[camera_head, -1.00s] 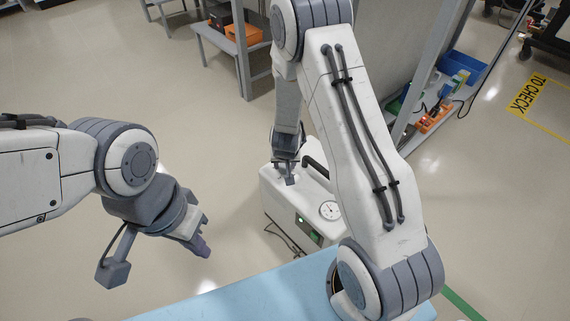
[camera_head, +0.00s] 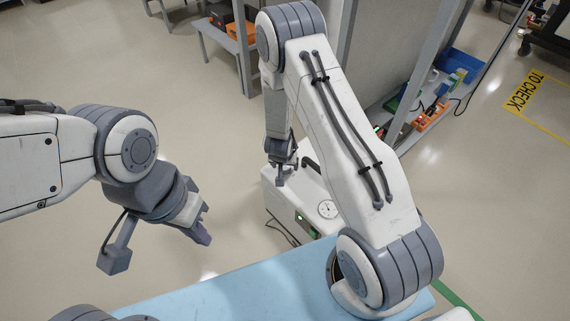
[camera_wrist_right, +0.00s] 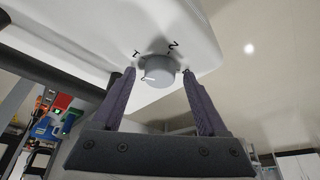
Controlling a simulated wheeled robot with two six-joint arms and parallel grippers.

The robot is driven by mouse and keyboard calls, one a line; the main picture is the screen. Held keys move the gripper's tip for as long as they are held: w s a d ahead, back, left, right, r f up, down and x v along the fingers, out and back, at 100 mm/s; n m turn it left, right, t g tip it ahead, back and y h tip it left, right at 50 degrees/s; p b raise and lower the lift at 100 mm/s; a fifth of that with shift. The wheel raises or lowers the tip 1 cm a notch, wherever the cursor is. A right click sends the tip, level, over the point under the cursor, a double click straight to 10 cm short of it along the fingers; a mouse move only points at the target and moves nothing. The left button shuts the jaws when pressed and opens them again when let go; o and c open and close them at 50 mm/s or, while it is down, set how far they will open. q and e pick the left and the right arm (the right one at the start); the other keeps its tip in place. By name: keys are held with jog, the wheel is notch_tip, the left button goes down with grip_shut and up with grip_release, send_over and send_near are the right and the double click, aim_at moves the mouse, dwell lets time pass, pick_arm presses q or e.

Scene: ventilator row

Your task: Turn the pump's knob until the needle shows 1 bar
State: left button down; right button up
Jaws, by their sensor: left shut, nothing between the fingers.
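The white pump (camera_head: 275,196) stands on the floor beyond the blue surface, with a round white gauge (camera_head: 327,209) on top. The gauge's dark needle is too small to read. In the right wrist view the grey round knob (camera_wrist_right: 158,70) carries a white mark at its lower left, with printed "1" and "2" beside it. My right gripper (camera_wrist_right: 158,80) is open, one fingertip on each side of the knob, with small gaps. In the head view my right gripper (camera_head: 282,178) is over the pump's left edge. My left gripper (camera_head: 203,237) is shut and empty, left of the pump.
A light blue surface (camera_head: 235,290) lies in front of the pump. A black handle (camera_head: 311,160) rises from the pump's top. Shelving with bins (camera_head: 430,118) stands at the right. Dark cables (camera_head: 280,226) hang by the pump's left side. Floor left of the pump is clear.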

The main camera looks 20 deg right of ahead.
jog(key=p+v, duration=0.5)
jog(key=v, duration=0.5)
jog(key=shift+r, duration=0.2)
jog(key=shift+s+a, duration=0.1)
